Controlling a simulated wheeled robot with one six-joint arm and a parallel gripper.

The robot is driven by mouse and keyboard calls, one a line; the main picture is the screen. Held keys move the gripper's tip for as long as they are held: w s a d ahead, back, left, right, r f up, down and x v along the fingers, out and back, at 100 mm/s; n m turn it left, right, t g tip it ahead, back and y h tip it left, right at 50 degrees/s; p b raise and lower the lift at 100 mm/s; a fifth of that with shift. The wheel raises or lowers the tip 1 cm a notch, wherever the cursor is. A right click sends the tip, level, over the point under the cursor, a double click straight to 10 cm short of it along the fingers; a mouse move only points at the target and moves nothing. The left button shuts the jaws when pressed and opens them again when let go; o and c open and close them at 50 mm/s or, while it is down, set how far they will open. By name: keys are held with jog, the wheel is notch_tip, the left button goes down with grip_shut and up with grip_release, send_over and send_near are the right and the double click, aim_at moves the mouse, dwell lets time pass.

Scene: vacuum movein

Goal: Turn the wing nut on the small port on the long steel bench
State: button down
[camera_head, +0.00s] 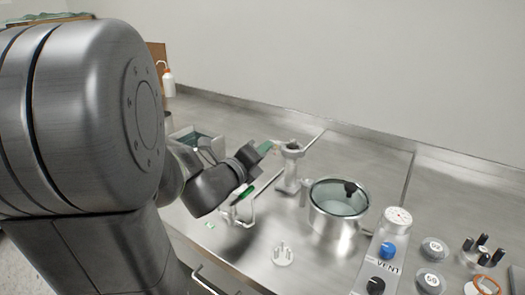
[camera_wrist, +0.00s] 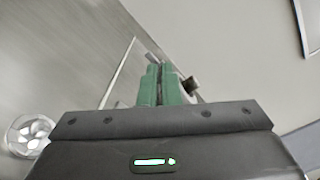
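The small port (camera_head: 290,168) is a short upright steel post with a flanged top on the long steel bench (camera_head: 250,110). My gripper (camera_head: 266,147) has green fingers and reaches in from the left, its tips close to the port's top. In the wrist view the two green fingers (camera_wrist: 160,75) stand close together with a thin gap. A small dark and pale part (camera_wrist: 190,85) shows just right of them; it may be part of the port's clamp.
A round steel chamber with a glass lid (camera_head: 340,200) stands right of the port. A panel marked VENT (camera_head: 385,262) with knobs and a gauge is farther right. A wash bottle (camera_head: 168,82) stands behind.

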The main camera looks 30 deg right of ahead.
jog(key=shift+s+f+n, duration=0.1)
jog(key=shift+f+n, duration=0.3)
jog(key=shift+n, duration=0.2)
jog(key=c, duration=1.9)
grip_release()
jog(key=shift+d+r, duration=0.1)
jog(key=v, duration=1.4)
